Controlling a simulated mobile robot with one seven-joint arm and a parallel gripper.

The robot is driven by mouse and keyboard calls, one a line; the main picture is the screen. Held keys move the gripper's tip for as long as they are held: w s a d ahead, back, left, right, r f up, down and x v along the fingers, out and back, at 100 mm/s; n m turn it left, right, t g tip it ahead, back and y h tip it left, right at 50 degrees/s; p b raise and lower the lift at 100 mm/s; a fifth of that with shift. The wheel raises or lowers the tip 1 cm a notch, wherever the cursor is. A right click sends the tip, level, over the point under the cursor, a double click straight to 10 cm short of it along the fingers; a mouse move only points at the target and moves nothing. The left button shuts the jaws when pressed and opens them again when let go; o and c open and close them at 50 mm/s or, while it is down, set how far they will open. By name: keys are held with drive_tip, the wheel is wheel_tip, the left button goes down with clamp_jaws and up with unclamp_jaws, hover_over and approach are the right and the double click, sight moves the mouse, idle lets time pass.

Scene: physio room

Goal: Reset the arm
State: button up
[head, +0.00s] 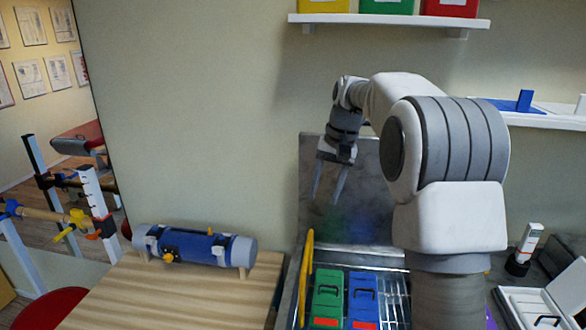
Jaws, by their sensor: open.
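My gripper (328,186) hangs from my bent arm, in front of a grey upright panel at the middle of the head view. Its two thin fingers point down, are apart, and hold nothing. Below it, apart from the fingers, lie a green case (327,298) and a blue case (362,298), each with a dark handle and a red patch. My arm covers the right part of the panel and part of the area behind it.
A wooden table (170,300) on the left bears a blue and grey cylinder (195,247) on supports. A yellow bar (306,270) stands left of the cases. A white shelf (390,18) holds coloured boxes above. An open white case (540,306) lies at lower right.

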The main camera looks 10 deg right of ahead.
drive_tip(key=s+a+r+n+t+h, duration=0.1)
drive_tip(key=s+r, duration=0.2)
drive_tip(key=s, duration=0.5)
drive_tip(key=s+a+r+n+t, duration=0.1)
drive_tip(key=s+a+r, duration=0.15)
drive_tip(key=s, duration=0.65)
drive_tip(key=s+f+n+t+h, duration=0.1)
drive_tip(key=s+f, duration=0.4)
drive_tip(key=s, duration=1)
drive_tip(key=shift+s+f+t, duration=0.2)
drive_tip(key=shift+f+t, duration=0.05)
drive_tip(key=shift+t, duration=0.65)
drive_tip(key=shift+d, duration=0.2)
